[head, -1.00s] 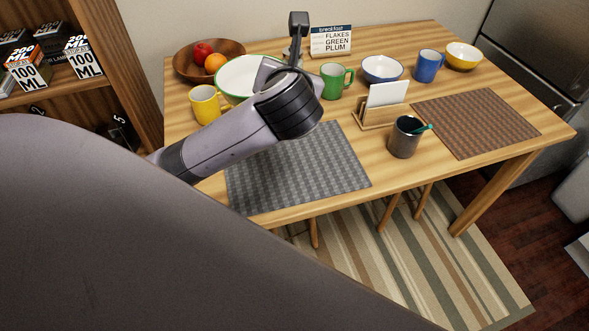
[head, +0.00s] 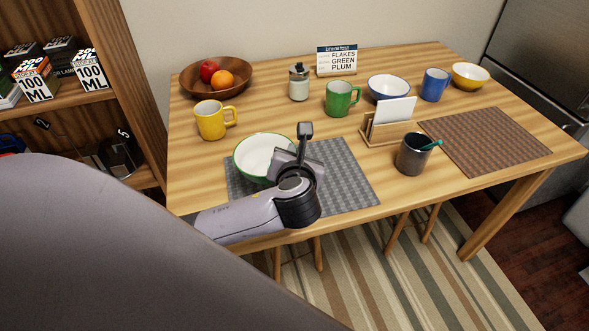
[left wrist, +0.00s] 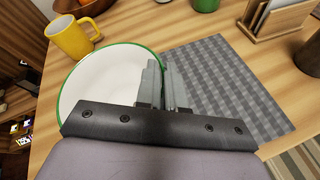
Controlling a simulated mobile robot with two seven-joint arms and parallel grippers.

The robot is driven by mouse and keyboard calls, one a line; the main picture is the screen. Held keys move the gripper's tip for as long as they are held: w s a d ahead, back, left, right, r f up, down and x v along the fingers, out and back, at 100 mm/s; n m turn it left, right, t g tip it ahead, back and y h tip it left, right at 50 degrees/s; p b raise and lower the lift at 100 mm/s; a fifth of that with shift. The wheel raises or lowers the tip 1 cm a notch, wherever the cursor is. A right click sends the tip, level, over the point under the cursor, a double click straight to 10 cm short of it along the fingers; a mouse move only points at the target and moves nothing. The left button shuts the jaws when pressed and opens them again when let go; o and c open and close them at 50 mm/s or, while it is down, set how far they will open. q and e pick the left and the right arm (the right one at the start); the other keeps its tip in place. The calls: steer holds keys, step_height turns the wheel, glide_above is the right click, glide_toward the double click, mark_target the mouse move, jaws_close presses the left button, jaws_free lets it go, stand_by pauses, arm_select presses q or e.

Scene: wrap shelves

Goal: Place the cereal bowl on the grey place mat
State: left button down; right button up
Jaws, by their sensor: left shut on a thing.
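The cereal bowl, white with a green rim (head: 258,155), is over the back left part of the grey place mat (head: 350,180). In the left wrist view the bowl (left wrist: 100,85) fills the left and the mat (left wrist: 225,85) shows to its right. My left gripper (left wrist: 164,72) is shut on the bowl's right-hand rim. In the head view my left gripper (head: 284,168) hides that side of the bowl. The bowl looks about level. I cannot tell whether it touches the mat or is held just above it. My right gripper is not in view.
A yellow mug (head: 210,121) stands behind the bowl's left. A green mug (head: 339,99), glass jar (head: 299,88), letter holder (head: 385,130) and dark cup (head: 411,157) stand around the mat. A blue-rimmed bowl (head: 388,88) and brown mat (head: 490,140) are farther right. A breakfast card (head: 337,62) stands behind.

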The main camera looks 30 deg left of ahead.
arm_select(q)
step_height(320, 180, down, 4)
steer(key=shift+f+b, duration=0.1)
steer(key=shift+b, duration=0.35)
steer(key=c, duration=1.2)
jaws_free()
steer(key=shift+c, duration=0.2)
steer(key=p+v, duration=0.2)
steer(key=v, duration=1)
